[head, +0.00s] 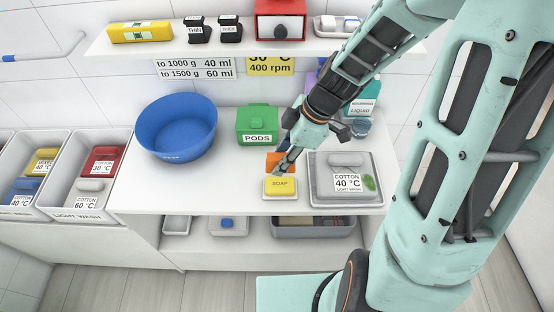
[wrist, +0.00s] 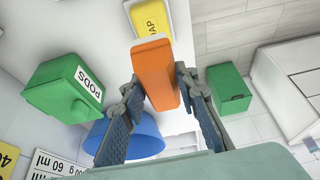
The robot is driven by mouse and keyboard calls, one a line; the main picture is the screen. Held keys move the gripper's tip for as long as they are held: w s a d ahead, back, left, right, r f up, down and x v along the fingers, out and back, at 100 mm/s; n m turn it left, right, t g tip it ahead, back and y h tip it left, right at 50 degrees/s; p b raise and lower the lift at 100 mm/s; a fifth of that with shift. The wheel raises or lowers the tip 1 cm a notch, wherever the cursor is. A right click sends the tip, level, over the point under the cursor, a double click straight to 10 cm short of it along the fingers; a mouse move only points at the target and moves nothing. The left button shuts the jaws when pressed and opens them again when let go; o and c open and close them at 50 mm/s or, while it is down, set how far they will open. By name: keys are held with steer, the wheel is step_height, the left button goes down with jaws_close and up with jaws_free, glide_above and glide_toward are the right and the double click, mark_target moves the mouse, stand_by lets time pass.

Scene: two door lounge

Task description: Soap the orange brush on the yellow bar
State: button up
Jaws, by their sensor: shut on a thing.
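The orange brush (head: 273,160) is in my gripper (head: 284,164), above the counter just behind the yellow soap bar. In the wrist view the orange block (wrist: 155,72) sits between the two fingers (wrist: 158,80), its far end pointing toward the soap. The yellow bar (head: 280,189), labelled SOAP, lies on a pale dish on the counter. In the wrist view the bar (wrist: 151,20) shows beyond the brush at the top. I cannot tell whether brush and bar touch. The brush's bristles are hidden.
The grey tray (head: 318,197) with a COTTON 40 °C card and green piece is right of the soap. The green PODS box (head: 257,126) and blue bowl (head: 177,128) stand left. A shelf (head: 250,44) hangs above. Counter (head: 225,190) is clear left of the soap.

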steer(key=shift+f+b, duration=1.65)
steer(key=shift+f, duration=1.2)
steer(key=shift+f+b, duration=0.5)
steer(key=shift+b, duration=0.1)
steer(key=shift+s+f+b, duration=0.1)
steer(key=shift+b, duration=0.25)
stand_by(0.6)
steer(key=shift+r+p, duration=2.1)
steer(key=shift+r, duration=1.5)
